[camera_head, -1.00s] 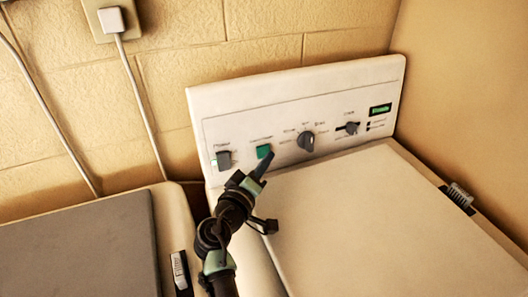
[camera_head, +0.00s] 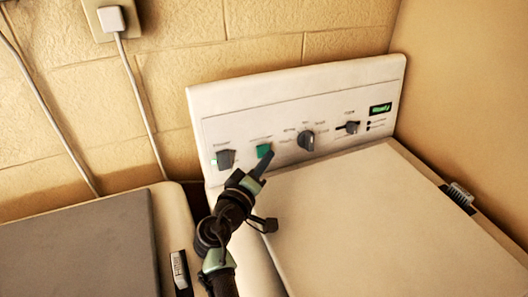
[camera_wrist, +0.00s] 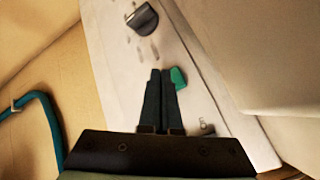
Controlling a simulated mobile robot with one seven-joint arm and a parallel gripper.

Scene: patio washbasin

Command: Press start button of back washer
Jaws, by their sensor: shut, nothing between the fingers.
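The back washer (camera_head: 335,220) is white, with a raised control panel (camera_head: 360,85) against the wall. A green button (camera_head: 263,150) sits on the panel's left half; I take it to be the start button. It also shows in the wrist view (camera_wrist: 179,77), just right of my fingertips. My gripper (camera_head: 267,157) is shut and empty, with its tips at the lower right of the green button. In the wrist view, my closed fingertips (camera_wrist: 160,73) lie over the panel and hide a little of it. I cannot tell whether they touch the button or panel.
Another appliance with a grey top (camera_head: 85,250) stands at the left. A wall (camera_head: 455,110) closes the right side.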

